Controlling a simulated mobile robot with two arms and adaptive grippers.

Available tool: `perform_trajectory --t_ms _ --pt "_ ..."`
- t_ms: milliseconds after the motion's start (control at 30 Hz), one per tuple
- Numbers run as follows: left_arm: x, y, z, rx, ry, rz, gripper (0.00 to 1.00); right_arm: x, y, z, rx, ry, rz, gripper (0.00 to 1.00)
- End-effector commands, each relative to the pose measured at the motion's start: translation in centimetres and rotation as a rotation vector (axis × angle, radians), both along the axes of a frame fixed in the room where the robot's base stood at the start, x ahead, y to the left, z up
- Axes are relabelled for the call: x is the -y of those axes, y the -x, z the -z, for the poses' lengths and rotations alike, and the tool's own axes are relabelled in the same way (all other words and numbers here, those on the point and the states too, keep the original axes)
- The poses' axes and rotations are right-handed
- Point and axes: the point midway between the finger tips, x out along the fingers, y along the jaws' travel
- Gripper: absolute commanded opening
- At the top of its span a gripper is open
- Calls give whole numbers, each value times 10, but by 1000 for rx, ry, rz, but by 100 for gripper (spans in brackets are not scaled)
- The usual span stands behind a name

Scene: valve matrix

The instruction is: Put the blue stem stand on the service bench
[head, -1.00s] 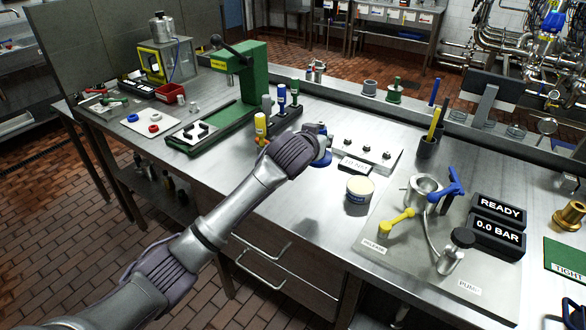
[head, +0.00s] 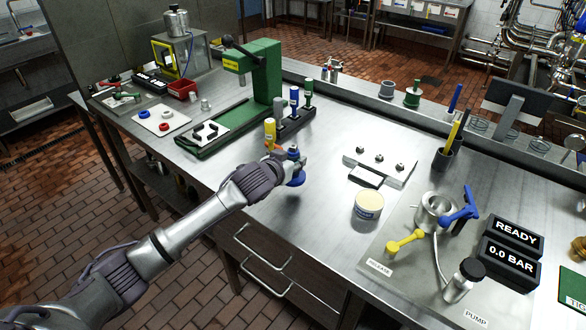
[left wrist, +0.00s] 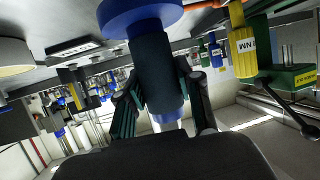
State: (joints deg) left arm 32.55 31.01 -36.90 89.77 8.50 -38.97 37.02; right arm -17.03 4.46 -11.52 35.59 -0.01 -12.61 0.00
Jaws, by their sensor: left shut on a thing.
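The blue stem stand (head: 296,180) has a round blue base, a dark upright body and a blue upper part. It is upright in the head view, over the front middle of the steel service bench (head: 325,205). My left gripper (head: 291,160) is shut on its body. In the left wrist view the fingers (left wrist: 160,100) close on the dark body of the stand (left wrist: 152,65), with the blue base at the top of the picture. Whether the base touches the bench or hangs just above it, I cannot tell. My right gripper is not in view.
A plate with several knobs (head: 380,164) and a cream tub (head: 368,205) are to the right. Bare bench lies between the stand and the tub. A green press (head: 262,75) stands further back.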

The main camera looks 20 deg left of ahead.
Motion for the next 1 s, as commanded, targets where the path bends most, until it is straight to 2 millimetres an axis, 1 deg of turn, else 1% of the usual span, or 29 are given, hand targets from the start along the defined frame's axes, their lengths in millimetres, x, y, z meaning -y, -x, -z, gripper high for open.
perform_trajectory --t_ms 33,100,200,333,533,767,800,867,900,933,1000 --pt "-1 0 0 4 1 2 0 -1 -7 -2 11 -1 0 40" --pt "-1 0 9 1 0 0 0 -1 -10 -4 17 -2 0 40" --pt "-1 0 23 1 1 1 0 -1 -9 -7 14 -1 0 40" --pt "0 0 37 3 1 1 0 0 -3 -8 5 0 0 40" --pt "0 0 39 4 1 2 0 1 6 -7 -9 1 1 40" --pt "0 0 43 4 2 1 0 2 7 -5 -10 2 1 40" --pt "-1 1 45 -1 1 0 42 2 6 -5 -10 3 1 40" --pt "-1 1 45 -1 0 0 52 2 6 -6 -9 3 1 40" --pt "-1 1 45 -1 0 0 58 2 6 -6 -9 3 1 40" --pt "-1 1 45 -1 0 0 60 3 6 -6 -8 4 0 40" --pt "-1 1 45 -1 0 0 60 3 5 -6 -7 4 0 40"
